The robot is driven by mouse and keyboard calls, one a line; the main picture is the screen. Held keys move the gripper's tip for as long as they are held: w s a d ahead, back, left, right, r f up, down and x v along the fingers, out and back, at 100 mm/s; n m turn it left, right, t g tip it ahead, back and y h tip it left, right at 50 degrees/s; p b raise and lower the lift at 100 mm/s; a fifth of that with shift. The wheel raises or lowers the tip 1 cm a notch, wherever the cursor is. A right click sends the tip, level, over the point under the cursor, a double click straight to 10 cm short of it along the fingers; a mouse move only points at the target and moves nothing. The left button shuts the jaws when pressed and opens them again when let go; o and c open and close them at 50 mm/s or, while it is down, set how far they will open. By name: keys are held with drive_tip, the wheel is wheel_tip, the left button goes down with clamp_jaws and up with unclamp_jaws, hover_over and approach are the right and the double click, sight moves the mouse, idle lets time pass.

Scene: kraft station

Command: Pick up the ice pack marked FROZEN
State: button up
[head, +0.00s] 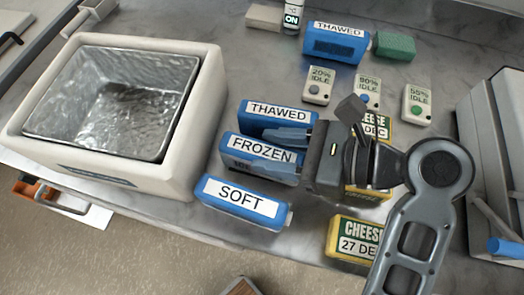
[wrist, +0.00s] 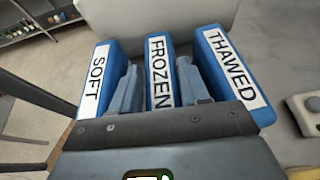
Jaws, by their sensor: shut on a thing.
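The blue ice pack marked FROZEN (head: 256,152) stands on the counter between the pack marked THAWED (head: 276,114) behind it and the pack marked SOFT (head: 241,203) in front. My gripper (head: 285,152) reaches in from the right, with its fingers at the FROZEN pack. In the wrist view, the FROZEN pack (wrist: 158,75) lies between my two fingers, which are shut on its sides. The SOFT pack (wrist: 97,80) is left of it and the THAWED pack (wrist: 230,75) right. I cannot tell whether the FROZEN pack still touches the counter.
A white-rimmed metal basin (head: 205,70) stands left of the packs. Another THAWED pack (head: 336,30) and a green block (head: 395,46) lie at the back. Several small IDLE devices (head: 319,85) stand right of the packs. A yellow cheese box (head: 350,240) is at the front right.

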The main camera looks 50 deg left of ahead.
drive_tip(key=c, duration=0.6)
drive_tip(key=shift+r, duration=0.1)
drive_tip(key=shift+c, duration=0.2)
